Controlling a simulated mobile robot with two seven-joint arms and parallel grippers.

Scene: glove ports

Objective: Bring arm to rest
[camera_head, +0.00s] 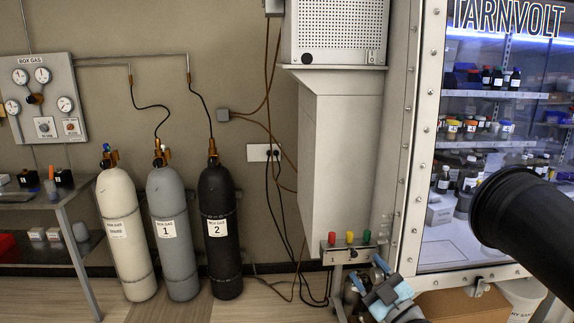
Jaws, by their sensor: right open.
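My right gripper (368,275) shows low in the head view, right of centre, with light blue parts and dark fingers. It is open, and I see nothing between its fingers. It appears just below a small panel (348,254) with red, yellow and green knobs; I cannot tell how far apart they are. My left gripper is not in view.
A glass-fronted glove box (480,130) fills the right side, with a black sleeve-like cylinder (530,225) in front. A cardboard box (465,306) sits below. Gas cylinders (174,235) stand by the wall, next to a shelf unit (40,204).

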